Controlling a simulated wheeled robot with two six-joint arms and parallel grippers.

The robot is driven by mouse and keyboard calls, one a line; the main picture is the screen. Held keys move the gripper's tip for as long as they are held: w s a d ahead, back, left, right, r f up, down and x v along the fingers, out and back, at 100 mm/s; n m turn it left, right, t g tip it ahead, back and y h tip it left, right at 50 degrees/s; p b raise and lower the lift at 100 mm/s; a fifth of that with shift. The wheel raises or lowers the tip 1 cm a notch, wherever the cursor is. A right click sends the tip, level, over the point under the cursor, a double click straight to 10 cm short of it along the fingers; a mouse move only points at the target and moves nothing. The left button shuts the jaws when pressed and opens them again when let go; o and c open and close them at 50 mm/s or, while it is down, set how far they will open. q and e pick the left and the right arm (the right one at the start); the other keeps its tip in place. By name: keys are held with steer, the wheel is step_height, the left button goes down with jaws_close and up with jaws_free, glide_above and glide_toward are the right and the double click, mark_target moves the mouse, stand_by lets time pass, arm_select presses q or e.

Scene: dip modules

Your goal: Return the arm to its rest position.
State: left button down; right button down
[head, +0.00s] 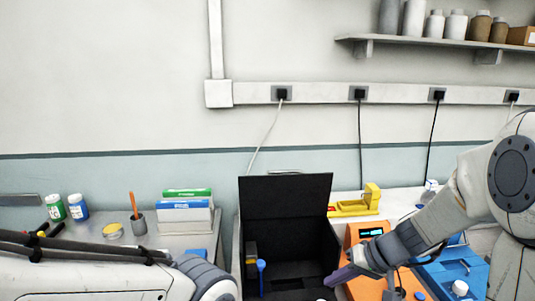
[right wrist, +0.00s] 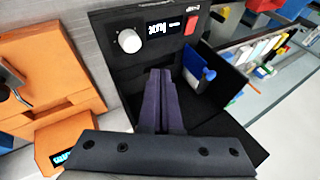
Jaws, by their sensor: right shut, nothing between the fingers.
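My right arm (head: 430,235) comes in from the right in the head view and reaches down and left. Its gripper (head: 334,280) is at the right side of an open black box (head: 285,210), whose lid stands up. In the right wrist view the purple fingers (right wrist: 161,75) are together with nothing between them, in front of the box's panel with a white knob, a lit display and a red switch. My left arm (head: 90,275) lies across the lower left of the head view; its gripper is out of view.
An orange device (head: 362,236) with a lit display stands right of the box, beside a blue unit (head: 455,274). A yellow holder (head: 358,203) is behind. A blue-handled item (head: 262,270) stands in the box. Bottles, a cup and boxes (head: 185,215) are at left.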

steer(key=s+a+r+n+g+h, duration=0.15)
steer(key=s+a+n+g, duration=0.3)
steer(key=s+a, duration=0.75)
steer(key=s+d+n+h, duration=0.1)
steer(key=s+n+h, duration=0.2)
steer(key=s, duration=0.8)
steer(key=shift+n, duration=0.35)
steer(key=shift+r+t+h, duration=0.1)
steer(key=shift+t+h, duration=0.15)
